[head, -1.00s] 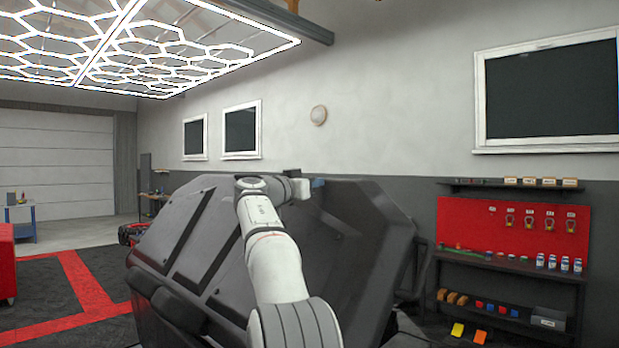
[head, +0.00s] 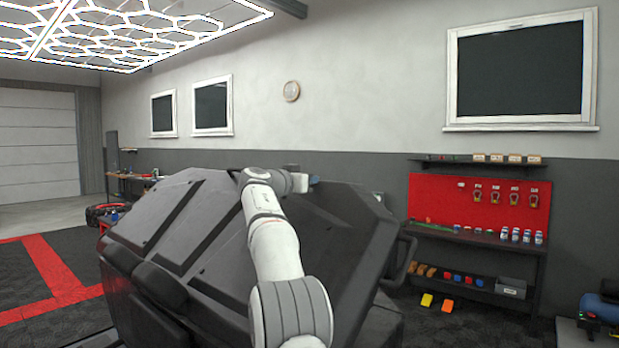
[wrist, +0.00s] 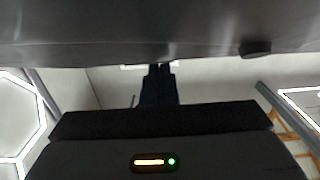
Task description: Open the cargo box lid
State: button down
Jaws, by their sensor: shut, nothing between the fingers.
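The cargo box lid (head: 215,225) is a large dark grey ribbed panel, raised and steeply tilted, filling the middle of the head view. My white arm reaches up in front of it. In the head view only a small bluish part of my gripper shows at the lid's top edge; the fingers are hidden there. In the wrist view my gripper (wrist: 158,72) is shut and empty, its dark fingers close together. A dark smooth surface (wrist: 130,35), likely the lid, spans the top of that view close to the fingertips; I cannot tell whether they touch.
A red tool board (head: 450,205) and a shelf bench (head: 480,244) with small items stand at right. Orange and yellow blocks (head: 447,305) lie on the floor there. Dark floor with red stripes (head: 55,275) is open at left. Hexagonal lights hang overhead.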

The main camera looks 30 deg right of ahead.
jog(key=r, duration=0.1)
jog(key=a+r+p, duration=0.1)
jog(key=r, duration=0.1)
jog(key=shift+s+a+r, duration=0.2)
jog(key=shift+a, duration=0.2)
jog(key=b+v, duration=0.4)
jog(key=v, duration=0.6)
jog(key=shift+r, duration=0.35)
jog(key=shift+a+f, duration=0.1)
jog(key=shift+a, duration=0.05)
